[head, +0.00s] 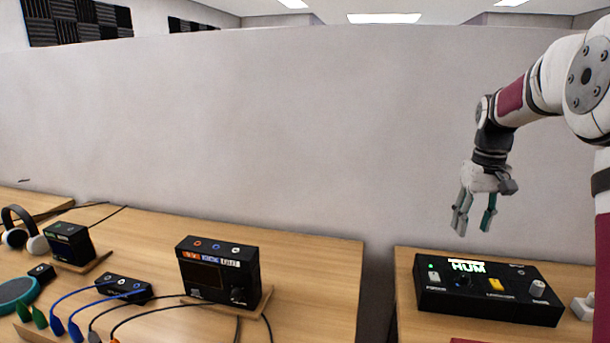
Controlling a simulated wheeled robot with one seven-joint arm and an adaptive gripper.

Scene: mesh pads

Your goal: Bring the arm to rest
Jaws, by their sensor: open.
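My gripper (474,213) hangs from my white and dark red arm (528,100) at the right of the head view. Its fingers point down and stand apart, with nothing between them. It is in the air above the right-hand table, above a black box (487,291) with a lit green display and several controls. The gripper does not touch the box.
A left wooden table (315,275) holds a black device with a screen (215,273), a smaller black box (68,243), headphones (25,232) and several cables. A gap separates it from the right wooden table (404,265). A plain grey partition (280,130) stands behind.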

